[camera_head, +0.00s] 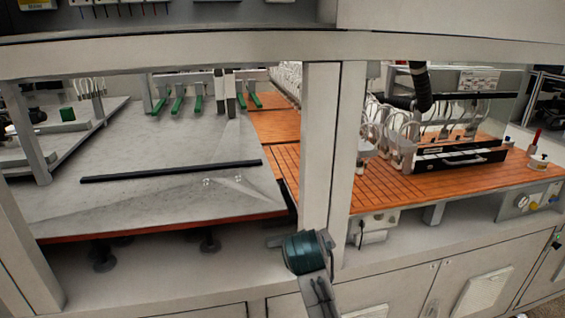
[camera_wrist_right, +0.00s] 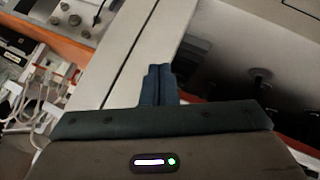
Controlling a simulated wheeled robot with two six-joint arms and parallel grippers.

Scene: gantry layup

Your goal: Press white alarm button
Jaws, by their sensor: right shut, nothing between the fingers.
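A pale round button (camera_head: 521,201) sits on a grey control panel (camera_head: 508,212) at the right end of the machine in the head view, beside a yellow and a blue one. It is too small to tell for sure whether it is the white alarm button. A smaller pale box (camera_head: 381,220) with small round fittings is on the front just right of the post. My right gripper (camera_head: 274,240) is left of both, in front of the post. In the wrist view its fingers (camera_wrist_right: 158,70) are shut and empty, touching no button. My left gripper is not in view.
A thick pale post (camera_head: 320,150) stands close to my right gripper. A grey table (camera_head: 150,145) is on the left, an orange slatted bed (camera_head: 430,190) on the right. In the wrist view, a panel with several round knobs (camera_wrist_right: 75,18) shows top left.

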